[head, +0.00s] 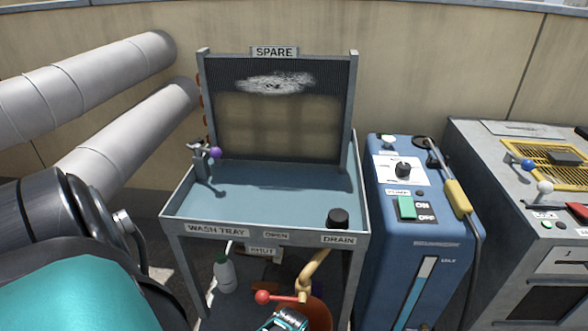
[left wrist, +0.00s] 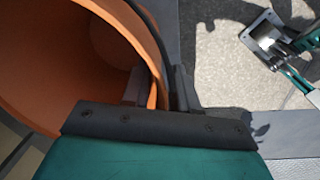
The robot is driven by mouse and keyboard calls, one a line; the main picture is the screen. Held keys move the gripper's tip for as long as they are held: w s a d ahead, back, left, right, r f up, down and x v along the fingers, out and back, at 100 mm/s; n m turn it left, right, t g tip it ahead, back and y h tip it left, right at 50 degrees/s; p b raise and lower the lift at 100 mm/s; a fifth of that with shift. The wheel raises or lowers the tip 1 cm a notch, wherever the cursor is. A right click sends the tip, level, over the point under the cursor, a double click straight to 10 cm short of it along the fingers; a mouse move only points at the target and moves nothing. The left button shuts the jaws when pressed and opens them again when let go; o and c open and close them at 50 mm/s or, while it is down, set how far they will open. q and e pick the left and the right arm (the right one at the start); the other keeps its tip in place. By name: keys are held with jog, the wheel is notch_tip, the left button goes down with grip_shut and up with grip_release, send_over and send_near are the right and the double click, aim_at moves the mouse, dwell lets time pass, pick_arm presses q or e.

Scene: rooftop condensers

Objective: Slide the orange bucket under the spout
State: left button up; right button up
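The orange bucket (head: 319,315) stands low under the front of the wash tray, mostly cut off by the bottom edge of the head view. Its open inside (left wrist: 60,60) fills the left of the left wrist view. A tan bent pipe, the spout (head: 317,266), comes down below the tray, its lower end close above the bucket. I cannot tell if that end is over the opening. My left gripper (head: 284,320) is at the bucket's near left side. In the left wrist view its fingers (left wrist: 158,92) are close together on either side of the bucket's wall. My right gripper is out of view.
A red-knobbed lever (head: 263,297) sticks out left beside the spout. The wash tray (head: 270,237) is overhead on legs. A white bottle (head: 224,273) stands behind left. A blue machine (head: 412,235) stands close on the right. Pale floor (left wrist: 225,60) shows beside the bucket.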

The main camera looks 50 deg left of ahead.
pick_arm(q)
jog(key=shift+o, duration=1.1)
notch_tip(320, 180, up, 8)
jog(key=p, duration=0.5)
jog(key=shift+s+d+f, duration=0.15)
jog(key=shift+s+f, duration=0.1)
jog(key=shift+s, duration=0.05)
jog(key=shift+d, duration=0.1)
